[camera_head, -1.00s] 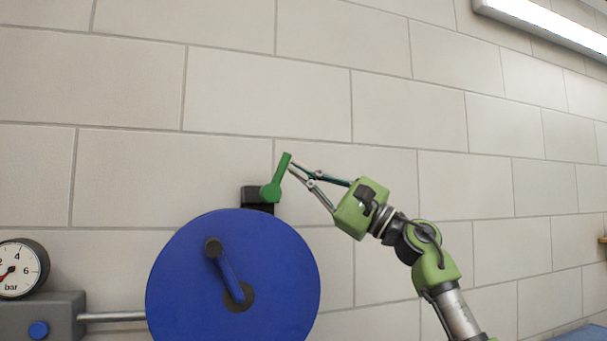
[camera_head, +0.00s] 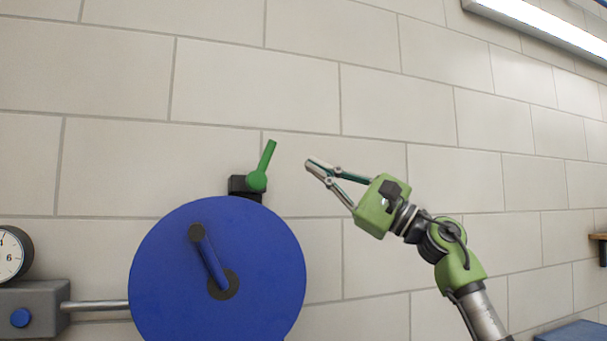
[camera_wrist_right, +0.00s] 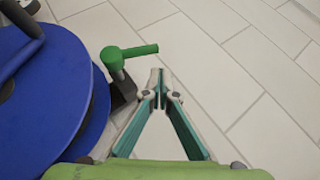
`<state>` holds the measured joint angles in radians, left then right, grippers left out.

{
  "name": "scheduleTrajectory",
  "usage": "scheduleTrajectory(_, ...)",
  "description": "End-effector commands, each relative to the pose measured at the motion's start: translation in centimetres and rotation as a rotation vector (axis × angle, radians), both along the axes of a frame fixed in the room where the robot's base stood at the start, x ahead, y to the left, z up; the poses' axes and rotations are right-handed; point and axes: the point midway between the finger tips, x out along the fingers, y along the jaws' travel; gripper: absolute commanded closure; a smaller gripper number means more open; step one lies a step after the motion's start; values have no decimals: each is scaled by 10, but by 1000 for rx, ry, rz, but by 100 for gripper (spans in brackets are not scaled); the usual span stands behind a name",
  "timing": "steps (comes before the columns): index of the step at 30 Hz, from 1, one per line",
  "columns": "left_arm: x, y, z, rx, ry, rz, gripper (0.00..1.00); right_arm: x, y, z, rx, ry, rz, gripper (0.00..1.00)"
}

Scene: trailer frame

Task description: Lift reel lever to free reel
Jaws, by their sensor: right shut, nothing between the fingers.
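The green reel lever (camera_head: 263,166) is on a black block (camera_head: 245,187) above the blue reel (camera_head: 218,268). It points up and slightly right. It also shows in the right wrist view (camera_wrist_right: 128,54), left of my fingertips. My right gripper (camera_head: 310,163) is to the right of the lever, apart from it, with its fingertips together and empty. The fingertips also show together in the right wrist view (camera_wrist_right: 160,88). The blue reel shows at the left of the wrist view (camera_wrist_right: 45,100), with its dark crank handle (camera_head: 208,258) on its face. My left gripper is not in view.
A pressure gauge (camera_head: 10,255) on a grey block (camera_head: 32,310) with a blue knob stands at lower left, joined to a metal rod (camera_head: 95,305) behind the reel. A light fixture (camera_head: 540,28) is at upper right.

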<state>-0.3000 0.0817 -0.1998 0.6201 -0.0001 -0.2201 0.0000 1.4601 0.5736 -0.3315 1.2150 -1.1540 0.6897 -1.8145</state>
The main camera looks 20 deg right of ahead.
Motion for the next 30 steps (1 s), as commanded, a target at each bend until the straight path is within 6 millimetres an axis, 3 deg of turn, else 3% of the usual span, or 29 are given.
scheduleTrajectory(6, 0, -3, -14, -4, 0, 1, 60, -13, -10, -10, -1, -1, 6, 100)
scheduleTrajectory(25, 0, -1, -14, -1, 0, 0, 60, -15, -12, -11, 4, 2, 9, 100)
scheduleTrajectory(30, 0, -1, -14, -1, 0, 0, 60, -4, -3, -34, 125, 76, 77, 100)
